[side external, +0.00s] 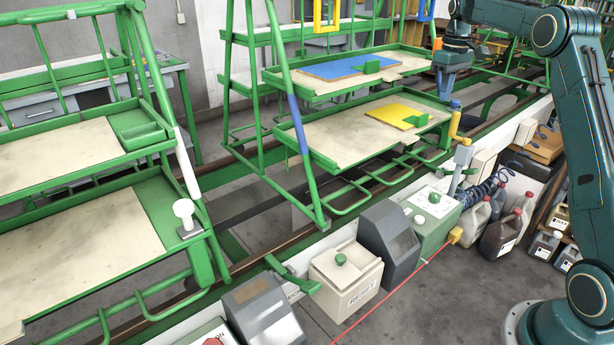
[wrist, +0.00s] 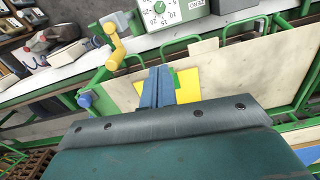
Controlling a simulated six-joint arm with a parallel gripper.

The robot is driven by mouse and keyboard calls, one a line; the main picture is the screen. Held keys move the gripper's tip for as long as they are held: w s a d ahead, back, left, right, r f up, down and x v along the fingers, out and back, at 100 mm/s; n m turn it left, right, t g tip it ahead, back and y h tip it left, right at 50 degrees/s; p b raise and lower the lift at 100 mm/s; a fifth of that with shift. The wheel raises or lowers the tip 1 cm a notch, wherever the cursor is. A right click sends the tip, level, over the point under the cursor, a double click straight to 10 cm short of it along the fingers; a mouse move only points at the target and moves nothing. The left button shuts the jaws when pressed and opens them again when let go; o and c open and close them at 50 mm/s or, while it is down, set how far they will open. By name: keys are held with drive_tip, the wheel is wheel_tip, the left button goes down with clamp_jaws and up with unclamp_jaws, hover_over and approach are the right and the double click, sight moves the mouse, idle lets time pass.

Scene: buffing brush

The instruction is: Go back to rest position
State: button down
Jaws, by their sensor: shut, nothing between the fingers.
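My gripper (side external: 445,88) is at the upper right of the side external view, at the end of my dark teal arm. Its blue fingers point down beside the right end of the green-framed shelves. In the wrist view the fingers (wrist: 157,84) are closed together with nothing between them. Beyond them is a yellow board (wrist: 187,84), partly hidden by the fingers. In the side external view the yellow board (side external: 396,115) lies flat on the lower shelf (side external: 345,128) with a green block (side external: 416,120) on it. My gripper is apart from the board.
A yellow-handled fixture (side external: 456,126) stands close below my gripper. A blue board (side external: 340,67) lies on the upper shelf. Green frame posts stand left of my arm. Control boxes (side external: 346,280) and several jugs (side external: 476,221) line the front. Floor at the lower right is partly clear.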

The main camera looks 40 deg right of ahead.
drive_tip(key=shift+r, duration=0.25)
drive_tip(key=s+a+r+t, duration=0.1)
drive_tip(key=s+a+r, duration=0.2)
drive_tip(key=a, duration=0.4)
drive_tip(key=s+a+r+t, duration=0.1)
drive_tip(key=s+a+r, duration=0.2)
drive_tip(key=a, duration=0.4)
drive_tip(key=s+a+r+t, duration=0.1)
drive_tip(key=s+a+r, duration=0.25)
drive_tip(key=a, duration=0.35)
drive_tip(key=s+a+f+t, duration=0.1)
drive_tip(key=s+a+f, duration=0.1)
drive_tip(key=s+a, duration=0.2)
drive_tip(key=s+a+f, duration=0.3)
drive_tip(key=s, duration=0.5)
drive_tip(key=s+a+f+n+t, duration=0.1)
drive_tip(key=s+a+f, duration=0.2)
drive_tip(key=s, duration=0.3)
drive_tip(key=shift+s+a+f+t, duration=0.3)
drive_tip(key=shift+s+a, duration=0.1)
drive_tip(key=shift+a, duration=0.4)
